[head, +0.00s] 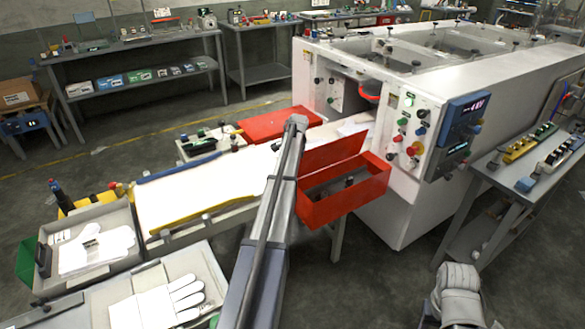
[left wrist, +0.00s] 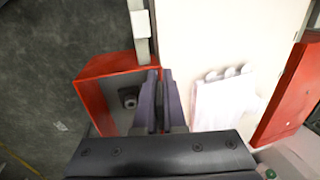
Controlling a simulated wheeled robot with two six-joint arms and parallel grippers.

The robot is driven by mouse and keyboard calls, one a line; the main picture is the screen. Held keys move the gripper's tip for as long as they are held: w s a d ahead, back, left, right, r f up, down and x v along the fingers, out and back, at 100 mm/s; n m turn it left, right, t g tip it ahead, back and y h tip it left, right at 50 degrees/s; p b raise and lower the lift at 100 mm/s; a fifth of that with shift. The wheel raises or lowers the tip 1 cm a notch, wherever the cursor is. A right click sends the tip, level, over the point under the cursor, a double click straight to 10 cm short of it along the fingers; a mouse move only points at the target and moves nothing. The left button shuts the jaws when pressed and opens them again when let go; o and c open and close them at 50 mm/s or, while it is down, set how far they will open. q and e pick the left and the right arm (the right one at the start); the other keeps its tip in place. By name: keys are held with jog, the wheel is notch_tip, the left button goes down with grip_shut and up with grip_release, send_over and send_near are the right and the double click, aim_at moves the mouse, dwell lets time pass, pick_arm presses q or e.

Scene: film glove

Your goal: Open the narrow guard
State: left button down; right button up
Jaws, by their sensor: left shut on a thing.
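The narrow guard (head: 333,152) looks like the red flap standing raised along the belt side of a red open-topped box (head: 345,205), beside the conveyor. Dark fittings show inside the box, and one dark knob shows in the left wrist view (left wrist: 129,98). My left gripper (left wrist: 160,100) has its fingers close together at the box's belt-side edge, shut on what looks like the guard's edge. The fingers hide the held part. In the head view my left arm crosses in front of the guard's left end.
A white glove (left wrist: 223,100) lies on the pale belt (head: 185,200). The white machine (head: 420,210) with its control panel stands right. Trays of gloves (head: 172,302) are front left.

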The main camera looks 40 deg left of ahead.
pick_arm(q)
jog(key=shift+a, duration=0.2)
dwell(0.4)
jog(key=c, duration=1)
grip_release()
jog(key=shift+w, duration=0.1)
jog(key=p+v, duration=0.8)
jog(key=shift+a, duration=0.1)
